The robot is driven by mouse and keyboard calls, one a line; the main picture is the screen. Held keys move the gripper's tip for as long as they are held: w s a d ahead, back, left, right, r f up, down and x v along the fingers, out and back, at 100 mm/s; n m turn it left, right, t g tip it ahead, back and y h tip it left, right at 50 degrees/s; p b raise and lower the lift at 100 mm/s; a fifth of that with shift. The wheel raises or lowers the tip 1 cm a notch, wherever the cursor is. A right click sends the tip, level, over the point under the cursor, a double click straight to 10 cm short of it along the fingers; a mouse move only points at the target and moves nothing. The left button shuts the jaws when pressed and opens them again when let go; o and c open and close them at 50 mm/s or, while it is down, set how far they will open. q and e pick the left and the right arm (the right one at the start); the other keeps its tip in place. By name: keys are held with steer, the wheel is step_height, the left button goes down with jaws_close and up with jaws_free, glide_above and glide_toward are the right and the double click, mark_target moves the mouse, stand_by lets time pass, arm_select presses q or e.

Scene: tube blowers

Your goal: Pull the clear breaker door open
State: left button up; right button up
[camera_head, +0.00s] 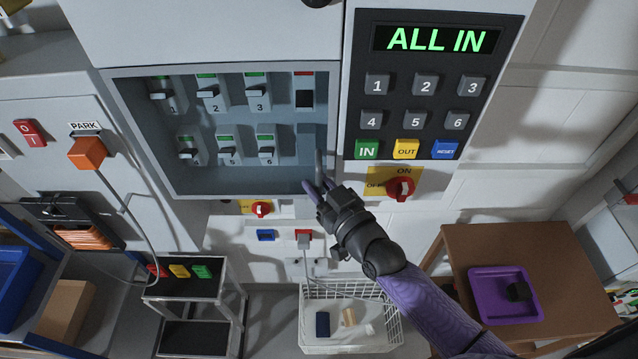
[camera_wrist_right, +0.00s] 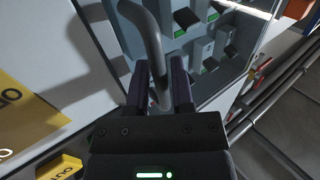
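The breaker panel (camera_head: 232,180) is a grey box with two rows of numbered switches under green markers. I cannot make out the clear door's pane itself or tell how far it stands open. A grey bent door handle (camera_head: 318,162) shows at the panel's right side. In the right wrist view the handle (camera_wrist_right: 154,45) runs down between the fingers of my right gripper (camera_wrist_right: 160,85). My right gripper (camera_head: 318,187) appears shut on the handle, with a finger on each side of it. My left gripper is out of view.
A keypad (camera_head: 405,134) with a green "ALL IN" display and a red rotary knob (camera_head: 401,188) are just right of my gripper. A wire basket (camera_head: 346,345) and a black cart (camera_head: 200,337) stand below. A brown table (camera_head: 535,240) holds a purple tray (camera_head: 487,312).

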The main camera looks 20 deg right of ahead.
jaws_close()
stand_by(1.4)
